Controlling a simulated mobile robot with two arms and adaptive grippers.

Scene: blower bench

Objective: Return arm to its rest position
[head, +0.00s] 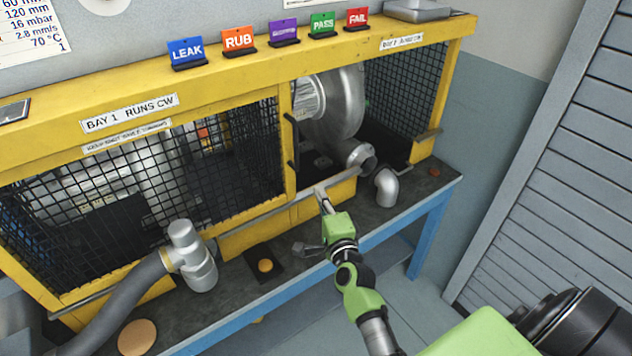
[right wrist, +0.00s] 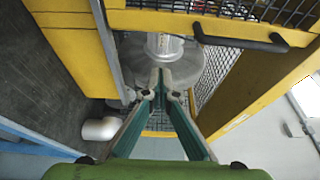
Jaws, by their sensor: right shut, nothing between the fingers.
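My right arm reaches in from the lower right of the head view to the front edge of the caged bench. Its green right gripper (head: 323,197) is shut and empty, with the fingertips close to the yellow lower frame below the cage opening. In the right wrist view the fingers (right wrist: 160,80) meet at the tips with nothing between them, and point towards the silver blower (right wrist: 205,62). The blower (head: 345,112) sits inside the open bay. Whether the fingertips touch the frame, I cannot tell. My left gripper is not in view.
A black door handle (head: 293,145) stands left of the opening. A grey elbow pipe (head: 386,190) lies right of my gripper. Open floor (head: 415,290) lies before the bench, beside a slatted shutter (head: 560,150).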

